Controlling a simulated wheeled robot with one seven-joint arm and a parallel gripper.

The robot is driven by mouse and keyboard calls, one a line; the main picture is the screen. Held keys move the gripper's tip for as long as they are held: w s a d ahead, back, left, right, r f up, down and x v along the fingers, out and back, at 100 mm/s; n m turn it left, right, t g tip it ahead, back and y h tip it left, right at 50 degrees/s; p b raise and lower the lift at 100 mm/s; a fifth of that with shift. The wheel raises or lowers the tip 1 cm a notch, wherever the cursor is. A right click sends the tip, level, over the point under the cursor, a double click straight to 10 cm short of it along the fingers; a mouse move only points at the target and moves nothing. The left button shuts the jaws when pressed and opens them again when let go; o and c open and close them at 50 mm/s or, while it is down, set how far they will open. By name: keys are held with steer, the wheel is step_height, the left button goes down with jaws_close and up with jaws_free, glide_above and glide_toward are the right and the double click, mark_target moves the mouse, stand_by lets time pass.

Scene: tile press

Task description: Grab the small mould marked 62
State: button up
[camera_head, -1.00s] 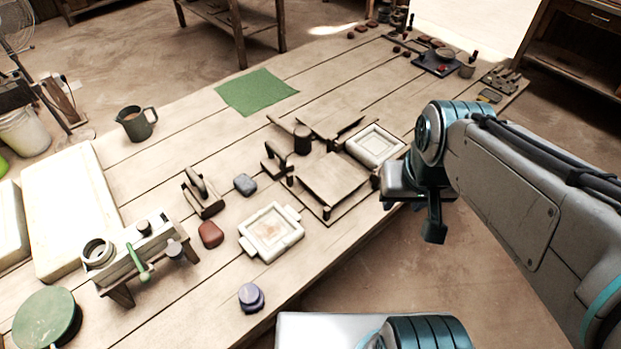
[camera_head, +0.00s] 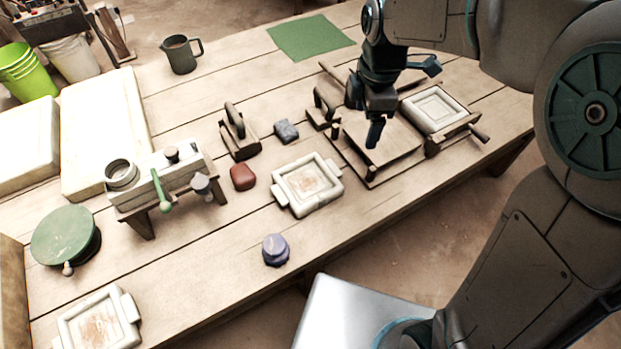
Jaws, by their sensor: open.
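Three pale square moulds show in the head view. A similar one (camera_head: 98,322) lies at the lower left. A third, with a stepped frame (camera_head: 432,108), sits at the right of the wooden press (camera_head: 385,142). No number can be read on any of them. My gripper (camera_head: 402,100) is open and empty, above the press, with one finger over its board and the other towards the stepped mould. Part of the press is hidden behind my gripper.
A purple knob-like piece (camera_head: 275,250), a red lump (camera_head: 243,177) and a grey-blue block (camera_head: 286,131) lie around the near middle mould. A wooden stand with a green handle (camera_head: 162,188) and a green turntable (camera_head: 65,235) are at left. The front table strip is mostly clear.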

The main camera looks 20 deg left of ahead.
steer(key=a+f+n+b, duration=0.1)
steer(key=a+f+n, duration=0.3)
steer(key=a+n, duration=0.15)
glide_above(334, 166)
steer(key=f, duration=0.5)
steer(key=f+b, duration=0.1)
steer(key=f, duration=0.1)
steer(key=shift+a+f, duration=0.3)
steer(key=shift+a, duration=0.05)
steer(key=shift+d+f, duration=0.2)
steer(key=shift+f, duration=1.35)
steer(key=shift+d+f, duration=0.2)
steer(key=shift+f, duration=1.35)
steer(key=c, duration=1.5)
steer(key=shift+r, duration=0.1)
steer(key=shift+c, duration=0.2)
